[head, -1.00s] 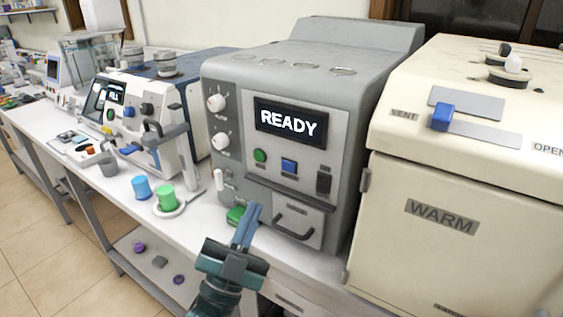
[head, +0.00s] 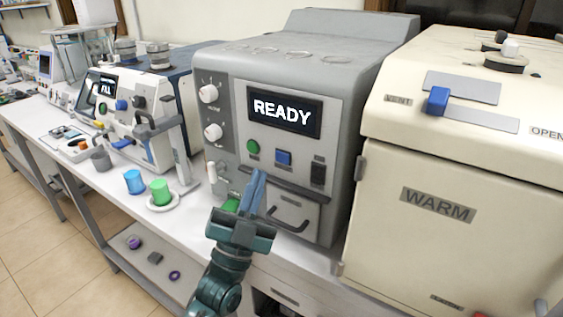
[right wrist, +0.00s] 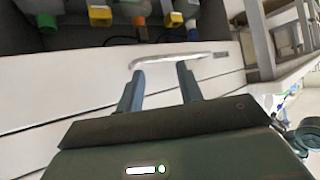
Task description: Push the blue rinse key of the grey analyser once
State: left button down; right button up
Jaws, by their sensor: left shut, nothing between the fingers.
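The grey analyser (head: 330,80) stands on the bench in the head view, its display (head: 284,115) reading READY.
A cream oven marked WARM (head: 438,205) stands to the right. A drawer handle (right wrist: 180,59) lies just beyond my right fingertips in the right wrist view.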

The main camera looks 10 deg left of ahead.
aim_at(282, 158)
pick_arm(q)
jog(key=w, duration=0.2)
jog(key=w+d+b, duration=0.1)
jog(key=w, duration=0.1)
jog(key=shift+d, duration=0.2)
pick_arm(e)
jog(key=shift+w+a+r+t, duration=0.2)
jog(key=shift+w+r+t, duration=0.15)
jog(key=shift+w, duration=0.1)
jog(key=shift+s+f, duration=0.3)
jog(key=shift+f, duration=0.05)
jog(key=shift+w+r, duration=0.25)
dwell(0.7)
pick_arm(q)
jog(key=shift+w, duration=0.15)
pick_arm(e)
jog(key=shift+f, duration=0.1)
pick_arm(q)
jog(key=shift+w+d, duration=0.15)
jog(key=shift+w, duration=0.1)
